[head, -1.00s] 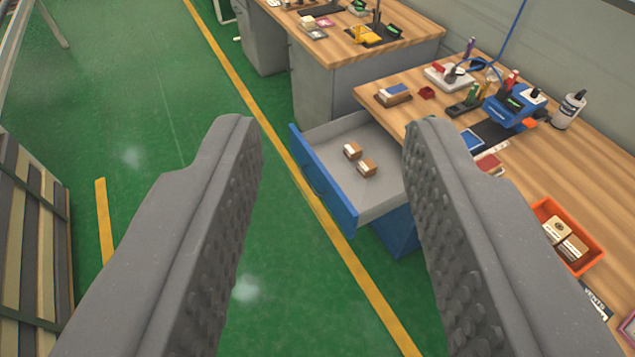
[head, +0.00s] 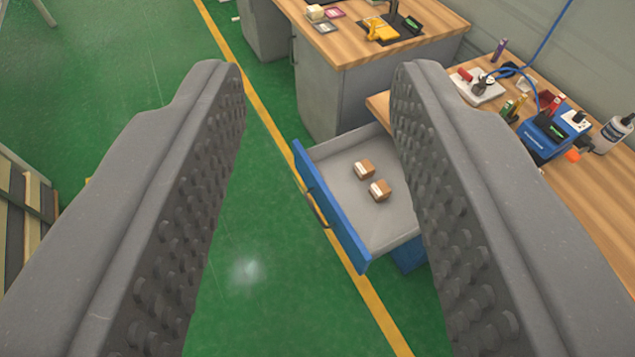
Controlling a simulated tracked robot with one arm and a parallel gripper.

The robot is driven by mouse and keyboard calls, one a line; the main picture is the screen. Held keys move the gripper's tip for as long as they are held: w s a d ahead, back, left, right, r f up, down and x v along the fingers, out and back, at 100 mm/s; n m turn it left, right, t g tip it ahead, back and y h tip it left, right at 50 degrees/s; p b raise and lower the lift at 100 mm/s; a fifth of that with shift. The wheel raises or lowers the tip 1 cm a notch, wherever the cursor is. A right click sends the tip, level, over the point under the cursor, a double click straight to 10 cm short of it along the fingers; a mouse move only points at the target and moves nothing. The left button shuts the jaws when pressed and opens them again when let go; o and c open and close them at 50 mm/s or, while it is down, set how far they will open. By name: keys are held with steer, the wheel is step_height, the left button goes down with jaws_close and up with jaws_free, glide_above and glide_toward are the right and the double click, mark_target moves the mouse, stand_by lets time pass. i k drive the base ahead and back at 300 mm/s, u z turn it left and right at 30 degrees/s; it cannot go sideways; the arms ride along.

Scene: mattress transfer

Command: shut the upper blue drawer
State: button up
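The upper blue drawer (head: 331,209) is pulled out from under the near wooden workbench (head: 588,203). Its front is blue with a dark handle, and its inside is grey. Two small brown and white boxes, one farther back (head: 364,169) and one nearer (head: 379,190), lie in it. My gripper (head: 315,80) is open and empty. Its two grey studded fingers stand wide apart. In the picture the drawer front lies between them, and the right finger hides part of the drawer's right side and the bench. I cannot tell the exact distance to the drawer; no contact shows.
A second workbench (head: 390,55) stands behind. The green floor (head: 262,230) left of the drawer is clear, with a yellow line along it. Wooden slats (head: 18,225) show at far left.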

mark_target(366, 229)
steer(key=u, duration=0.05)
steer(key=i, duration=0.3)
steer(key=z, duration=0.15)
steer(key=k, duration=1.3)
steer(key=u, duration=0.4)
steer(key=i, duration=1.9)
steer(key=z, duration=0.6)
